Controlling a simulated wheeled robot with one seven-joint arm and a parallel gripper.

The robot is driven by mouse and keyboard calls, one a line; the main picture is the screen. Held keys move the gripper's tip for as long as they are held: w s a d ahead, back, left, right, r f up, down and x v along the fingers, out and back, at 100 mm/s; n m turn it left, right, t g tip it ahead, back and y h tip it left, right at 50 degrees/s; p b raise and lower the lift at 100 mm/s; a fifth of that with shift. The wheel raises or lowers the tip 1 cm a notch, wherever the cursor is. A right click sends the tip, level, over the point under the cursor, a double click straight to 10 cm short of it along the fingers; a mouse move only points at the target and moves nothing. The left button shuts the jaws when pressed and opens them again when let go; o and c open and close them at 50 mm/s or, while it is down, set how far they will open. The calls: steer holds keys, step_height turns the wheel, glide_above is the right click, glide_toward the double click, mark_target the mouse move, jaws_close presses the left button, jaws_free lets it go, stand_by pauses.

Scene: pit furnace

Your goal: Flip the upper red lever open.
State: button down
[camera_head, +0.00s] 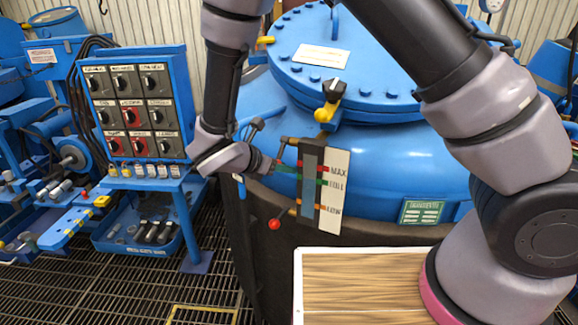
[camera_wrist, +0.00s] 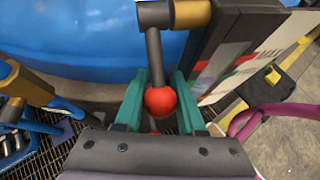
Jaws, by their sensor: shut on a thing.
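The upper lever hangs down from a brass fitting in the wrist view, a dark rod ending in a red ball knob (camera_wrist: 160,101). My gripper (camera_wrist: 160,106) has its green fingers on either side of this knob and is shut on it. In the head view my gripper (camera_head: 277,168) is at the left side of the level gauge (camera_head: 312,180), near its upper fitting, and hides the upper knob. The lower lever's red knob (camera_head: 274,224) hangs free below, at the gauge's lower left.
The gauge stands before a large blue tank (camera_head: 390,165) with a bolted lid. A white board (camera_head: 333,190) marked MAX, FULL and LOW is beside it. A switch panel (camera_head: 138,105) stands at left. A wood-topped surface (camera_head: 360,285) is in front.

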steer(key=s+r+g+y, duration=0.1)
steer(key=g, duration=0.1)
steer(key=s+a+g+y, duration=0.1)
steer(key=shift+r+g, duration=0.35)
steer(key=shift+g, duration=0.05)
steer(key=shift+s+a+r+n+g+y, duration=0.15)
steer(key=shift+s+r+n+g+y, duration=0.25)
steer(key=shift+g, duration=0.55)
steer(key=shift+s+a+r+n+g+y, duration=0.15)
steer(key=shift+s+r+g+y, duration=0.15)
steer(key=shift+r+g+y, duration=0.45)
steer(key=shift+f, duration=0.15)
steer(key=c, duration=0.8)
jaws_free()
steer(key=v, duration=1)
steer(key=shift+w+a+r, duration=0.15)
steer(key=shift+a+r, duration=0.1)
steer(key=shift+r, duration=0.15)
